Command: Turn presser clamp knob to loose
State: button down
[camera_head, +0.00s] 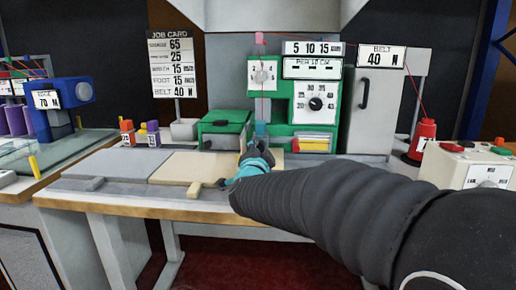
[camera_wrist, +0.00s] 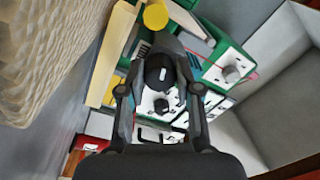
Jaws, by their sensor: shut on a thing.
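My gripper (camera_head: 256,157) is at the front of the green machine (camera_head: 288,108), low in front of its head. In the wrist view, my gripper's fingers (camera_wrist: 158,62) stand on either side of a round black knob (camera_wrist: 160,76) with a grey mark, and are shut on it. I take this to be the presser clamp knob; its label and setting cannot be read. In the head view my gripper and arm hide it. A separate black dial knob (camera_head: 315,103) sits on the machine's white scale panel, and a pale knob (camera_head: 262,75) on the upper left panel.
A beige rug piece (camera_head: 195,166) lies on the table left of my gripper. A green box (camera_head: 222,127) stands behind it. A red thread cone (camera_head: 424,135) and a control box (camera_head: 470,168) are at the right. A yellow cylinder (camera_wrist: 155,15) shows beyond the fingers.

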jog(key=shift+n, duration=0.4)
jog(key=c, duration=0.8)
grip_release()
jog(key=shift+s, duration=0.1)
jog(key=s, duration=1.2)
jog(key=shift+a+f, duration=0.15)
jog(key=shift+f, duration=0.05)
jog(key=shift+w, duration=0.1)
